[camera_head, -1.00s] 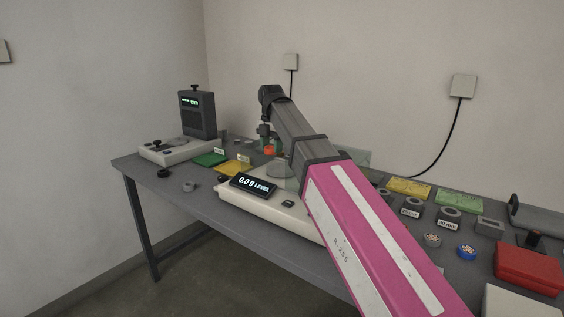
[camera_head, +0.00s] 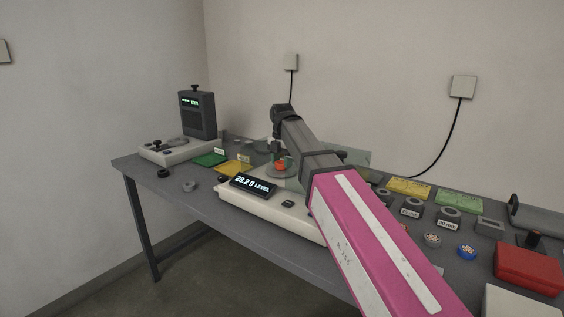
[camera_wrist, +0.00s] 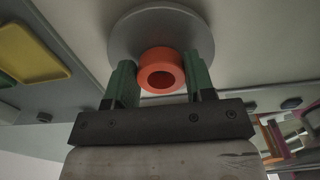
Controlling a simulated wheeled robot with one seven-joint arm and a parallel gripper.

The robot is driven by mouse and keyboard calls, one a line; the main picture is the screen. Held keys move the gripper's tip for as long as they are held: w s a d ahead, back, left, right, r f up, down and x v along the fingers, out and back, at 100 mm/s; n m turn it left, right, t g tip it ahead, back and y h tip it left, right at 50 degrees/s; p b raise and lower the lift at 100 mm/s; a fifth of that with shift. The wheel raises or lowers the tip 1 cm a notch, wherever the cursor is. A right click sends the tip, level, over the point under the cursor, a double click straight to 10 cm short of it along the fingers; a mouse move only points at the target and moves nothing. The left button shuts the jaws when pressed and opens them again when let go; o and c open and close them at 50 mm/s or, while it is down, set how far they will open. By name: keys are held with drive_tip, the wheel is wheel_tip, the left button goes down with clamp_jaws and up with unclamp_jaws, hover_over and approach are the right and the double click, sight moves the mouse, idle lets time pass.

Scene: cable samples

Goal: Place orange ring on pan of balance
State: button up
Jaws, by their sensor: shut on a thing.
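The orange ring (camera_wrist: 161,70) is between the two green fingers of my gripper (camera_wrist: 160,82) in the wrist view, and the fingers are shut on it. The round grey pan (camera_wrist: 125,38) of the balance lies directly beneath the ring. In the head view the orange ring (camera_head: 281,165) sits at the pan (camera_head: 277,173) of the white balance (camera_head: 262,204). The balance's display (camera_head: 253,186) reads about 28.2 g with the word LEVEL. My gripper's fingers are mostly hidden behind my arm in the head view.
A yellow tray (camera_head: 234,168) and a green tray (camera_head: 209,159) lie left of the balance. A white device with a dark display tower (camera_head: 197,114) stands at the back left. Grey holders, cable samples and a red box (camera_head: 528,268) are at the right.

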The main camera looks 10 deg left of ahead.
drive_tip(key=shift+f, duration=0.1)
drive_tip(key=o, duration=1)
drive_tip(key=shift+c, duration=0.2)
wheel_tip(320, 180, up, 12)
